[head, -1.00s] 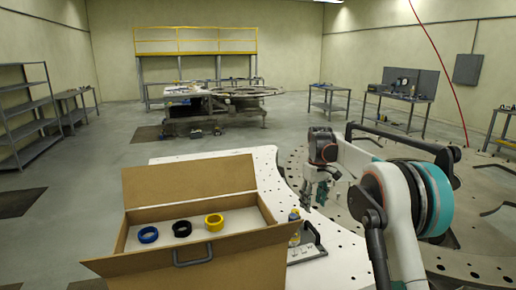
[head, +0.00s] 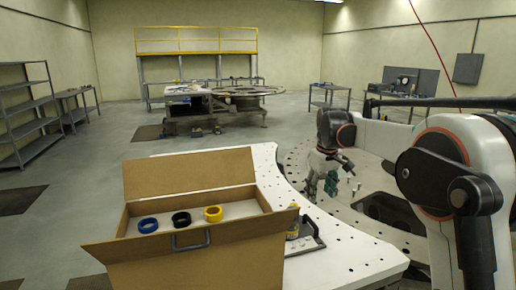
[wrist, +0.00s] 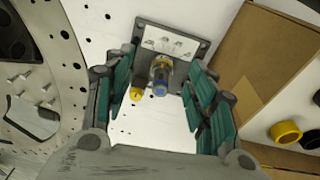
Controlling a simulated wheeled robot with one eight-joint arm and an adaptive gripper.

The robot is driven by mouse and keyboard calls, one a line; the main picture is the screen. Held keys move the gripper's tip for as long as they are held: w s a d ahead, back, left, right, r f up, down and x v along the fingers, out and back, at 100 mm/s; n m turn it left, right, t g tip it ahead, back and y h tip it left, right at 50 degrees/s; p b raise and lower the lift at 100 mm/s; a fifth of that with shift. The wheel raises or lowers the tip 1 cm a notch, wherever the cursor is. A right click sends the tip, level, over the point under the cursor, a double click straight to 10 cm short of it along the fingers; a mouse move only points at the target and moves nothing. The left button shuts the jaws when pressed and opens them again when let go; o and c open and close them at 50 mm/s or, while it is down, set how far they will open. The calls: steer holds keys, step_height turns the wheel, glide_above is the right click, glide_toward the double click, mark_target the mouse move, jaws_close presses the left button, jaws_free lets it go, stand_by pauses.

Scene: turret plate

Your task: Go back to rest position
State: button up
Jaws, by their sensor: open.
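My gripper (head: 322,190) hangs over the turret plate side at the right in the head view, with its fingers pointing down. In the wrist view its two green-padded fingers (wrist: 163,95) are spread apart with nothing held between them. The bottle also shows in the head view (head: 293,229), partly hidden by the box. My arm fills the right side of the head view.
An open cardboard box (head: 215,265) stands on the white perforated table (head: 345,262), holding a blue ring (head: 147,225), a black ring (head: 181,219) and a yellow ring (head: 213,214). The round turret plate (head: 298,158) lies at the right.

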steer(key=s+r+m+t+b, duration=0.2)
steer(key=s+t+b, duration=0.15)
steer(key=s, duration=1.65)
steer(key=s+f+m+t+b, duration=0.1)
steer(key=s+f+b, duration=0.1)
steer(key=s+f, duration=0.4)
steer(key=s+f+m+t+b, duration=0.1)
steer(key=s+f, duration=0.5)
steer(key=s, duration=0.8)
steer(key=shift+a+f+b, duration=0.15)
steer(key=shift+f+b, duration=0.1)
steer(key=shift+b, duration=0.25)
